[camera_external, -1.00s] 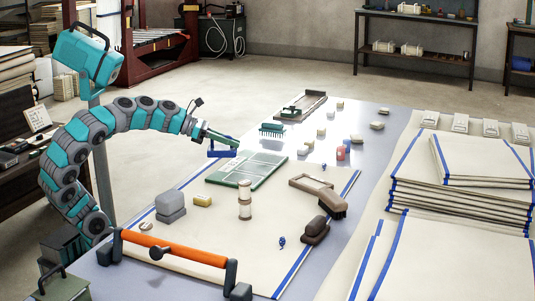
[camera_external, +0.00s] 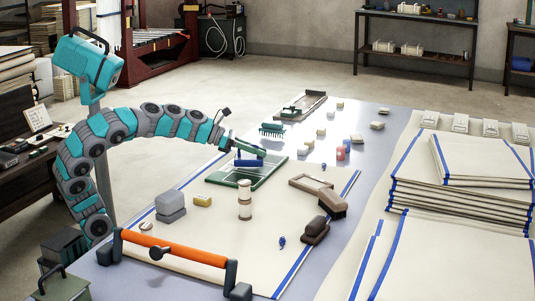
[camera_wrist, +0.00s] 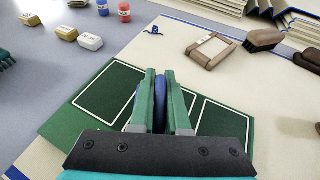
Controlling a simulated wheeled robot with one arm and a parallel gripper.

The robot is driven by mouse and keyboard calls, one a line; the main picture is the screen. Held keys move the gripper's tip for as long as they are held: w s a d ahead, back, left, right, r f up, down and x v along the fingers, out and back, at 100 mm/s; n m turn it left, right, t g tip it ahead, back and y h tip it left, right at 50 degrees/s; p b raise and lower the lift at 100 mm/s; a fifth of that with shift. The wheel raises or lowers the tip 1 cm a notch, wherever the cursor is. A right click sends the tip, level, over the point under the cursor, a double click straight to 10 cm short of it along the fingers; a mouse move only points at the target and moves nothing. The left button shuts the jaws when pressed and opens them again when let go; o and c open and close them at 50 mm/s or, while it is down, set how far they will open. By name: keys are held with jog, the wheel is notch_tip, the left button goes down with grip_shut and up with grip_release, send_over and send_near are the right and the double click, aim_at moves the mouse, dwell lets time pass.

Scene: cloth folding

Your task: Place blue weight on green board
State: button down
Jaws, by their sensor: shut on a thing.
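The green board (camera_external: 232,177) lies flat on the cream cloth on the table, with white outlined rectangles on it. It also shows in the wrist view (camera_wrist: 110,90). My gripper (camera_external: 258,155) is over the far part of the board. In the wrist view its two green fingers (camera_wrist: 160,100) are shut on the blue weight (camera_wrist: 160,104), which sits between them with the board behind it. The weight (camera_external: 248,163) looks low over the board in the external view. I cannot tell whether it touches the board.
A wooden frame (camera_external: 304,182) and a brush (camera_external: 332,205) lie right of the board. A yellow block (camera_external: 203,201), a grey block (camera_external: 171,204) and a spool (camera_external: 245,200) stand nearer the front. An orange-handled bar (camera_external: 172,247) spans the front edge. A green comb-like tool (camera_external: 272,128) lies behind.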

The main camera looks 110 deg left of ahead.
jog(key=shift+f, duration=0.35)
jog(key=shift+f, duration=0.1)
jog(key=c, duration=0.9)
grip_release()
jog(key=shift+f, duration=0.1)
jog(key=shift+r, duration=0.25)
jog(key=p+v, duration=0.2)
jog(key=v, duration=0.8)
jog(key=shift+v, duration=1)
jog(key=shift+d+f, duration=0.1)
